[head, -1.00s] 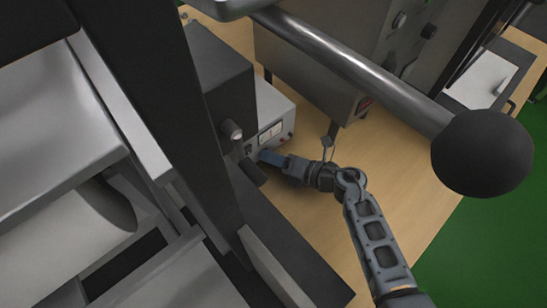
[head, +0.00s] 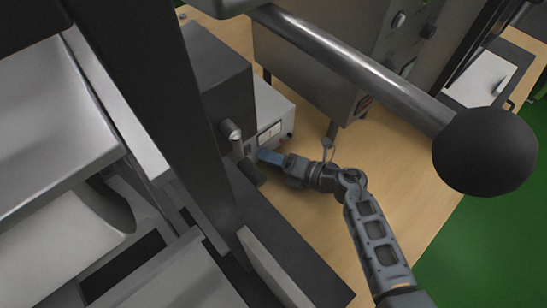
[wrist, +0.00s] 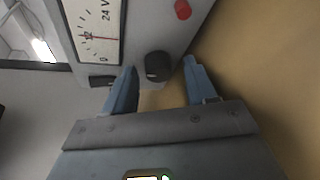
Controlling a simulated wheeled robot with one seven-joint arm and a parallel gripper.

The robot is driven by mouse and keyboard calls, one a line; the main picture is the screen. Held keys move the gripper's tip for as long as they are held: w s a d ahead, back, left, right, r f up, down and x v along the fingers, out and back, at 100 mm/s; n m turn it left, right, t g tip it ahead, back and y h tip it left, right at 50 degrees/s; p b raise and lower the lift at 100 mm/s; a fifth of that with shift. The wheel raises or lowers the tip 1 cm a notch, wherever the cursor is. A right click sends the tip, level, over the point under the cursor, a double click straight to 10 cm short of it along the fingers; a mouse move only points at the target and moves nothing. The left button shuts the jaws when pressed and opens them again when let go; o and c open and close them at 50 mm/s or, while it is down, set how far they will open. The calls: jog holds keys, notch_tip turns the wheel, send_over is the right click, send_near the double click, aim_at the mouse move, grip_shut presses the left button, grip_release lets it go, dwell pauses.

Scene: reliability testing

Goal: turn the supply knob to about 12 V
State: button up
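The supply (head: 274,117) is a grey box on the wooden bench, with a meter (head: 269,133) on its front. In the wrist view, the meter (wrist: 93,30) has a scale marked 0, 12 and 24 V, and its red needle lies at about the 12 mark. The black round supply knob (wrist: 157,66) is below the meter. My gripper (wrist: 160,70) is open, with its blue fingers apart on either side of the knob's front. A gap shows between the knob and each finger. In the head view, my gripper (head: 268,157) is low at the supply's front.
A red terminal (wrist: 182,9) and a dark switch (wrist: 102,81) sit on the panel near the knob. A dark box (head: 213,75) stands left of the supply, and a large grey cabinet (head: 300,75) behind. Bare bench (head: 400,185) lies to the right.

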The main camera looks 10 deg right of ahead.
jog(key=v, duration=0.7)
jog(key=shift+s+d+r+b, duration=0.1)
jog(key=shift+s+d+b, duration=0.1)
jog(key=shift+d+b, duration=0.1)
dwell(0.4)
jog(key=s+r+m+t, duration=0.1)
jog(key=s, duration=0.2)
jog(key=s+d+r+m+t, duration=0.1)
jog(key=s+m, duration=0.1)
jog(key=s+d+r+m+t, duration=0.1)
jog(key=s+m, duration=0.1)
jog(key=s, duration=0.1)
jog(key=shift+s, duration=0.3)
jog(key=s+d+r+m+h, duration=0.2)
jog(key=s+r+m+h, duration=0.2)
jog(key=s+m, duration=0.5)
jog(key=s+d+r+m+t+h, duration=0.1)
jog(key=s+d+r+m+h, duration=0.2)
jog(key=s+r+m, duration=0.4)
jog(key=s+d+r+m+t+h, duration=0.1)
jog(key=s+d+r+m+h, duration=0.2)
jog(key=s+m, duration=0.8)
notch_tip(320, 180, up, 4)
jog(key=shift+f+m+h, duration=0.25)
jog(key=shift+m+h, duration=0.45)
jog(key=shift+h, duration=0.5)
